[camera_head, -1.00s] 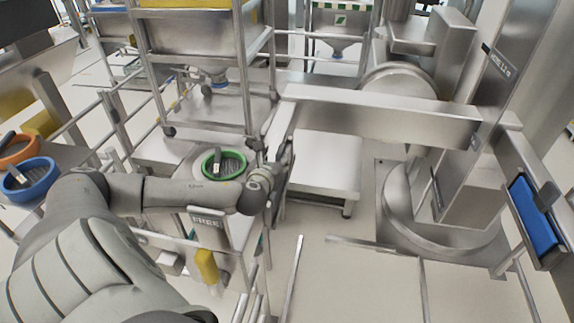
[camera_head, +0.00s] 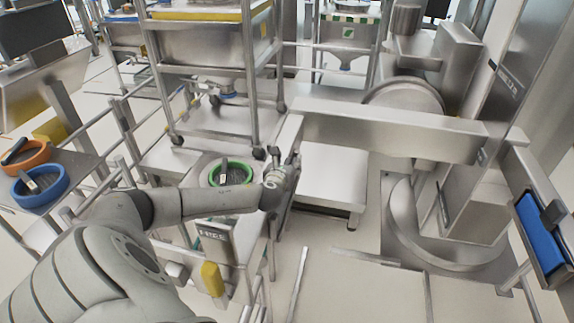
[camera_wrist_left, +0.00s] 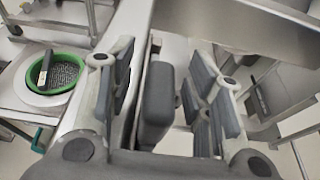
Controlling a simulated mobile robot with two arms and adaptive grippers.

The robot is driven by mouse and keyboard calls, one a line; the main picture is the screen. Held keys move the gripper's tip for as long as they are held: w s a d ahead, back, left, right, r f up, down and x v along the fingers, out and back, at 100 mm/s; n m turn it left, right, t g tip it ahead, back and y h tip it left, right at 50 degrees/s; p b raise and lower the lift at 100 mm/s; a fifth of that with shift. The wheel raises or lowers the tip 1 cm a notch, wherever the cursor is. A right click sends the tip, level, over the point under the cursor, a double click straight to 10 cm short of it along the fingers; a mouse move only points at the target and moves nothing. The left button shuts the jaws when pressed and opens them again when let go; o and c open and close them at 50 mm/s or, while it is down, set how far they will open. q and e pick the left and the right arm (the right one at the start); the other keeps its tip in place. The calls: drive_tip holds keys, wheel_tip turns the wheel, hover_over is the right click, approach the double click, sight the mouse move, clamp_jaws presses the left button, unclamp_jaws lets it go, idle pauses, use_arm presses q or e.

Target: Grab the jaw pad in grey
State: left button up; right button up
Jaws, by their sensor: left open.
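The grey jaw pad (camera_wrist_left: 157,95) is an upright dark grey block in the middle of the left wrist view. It is on the near end of the steel lifter arm (camera_head: 390,130). My left gripper (camera_wrist_left: 163,84) is open, with one finger to the left of the pad and the other to its right. Gaps show on both sides, so the fingers look apart from it. In the head view my left gripper (camera_head: 282,172) is at the lifter arm's left end, and the grey pad cannot be made out there. My right gripper is not in view.
A blue pad (camera_head: 541,233) sits on the lifter's right arm. A green-rimmed sieve (camera_head: 231,174) lies on a steel surface left of my gripper. Orange (camera_head: 25,154) and blue (camera_head: 39,187) sieves are at far left. A wheeled bin frame (camera_head: 208,58) stands behind.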

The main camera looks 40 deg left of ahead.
use_arm(q)
drive_tip(key=shift+x, duration=1.45)
clamp_jaws()
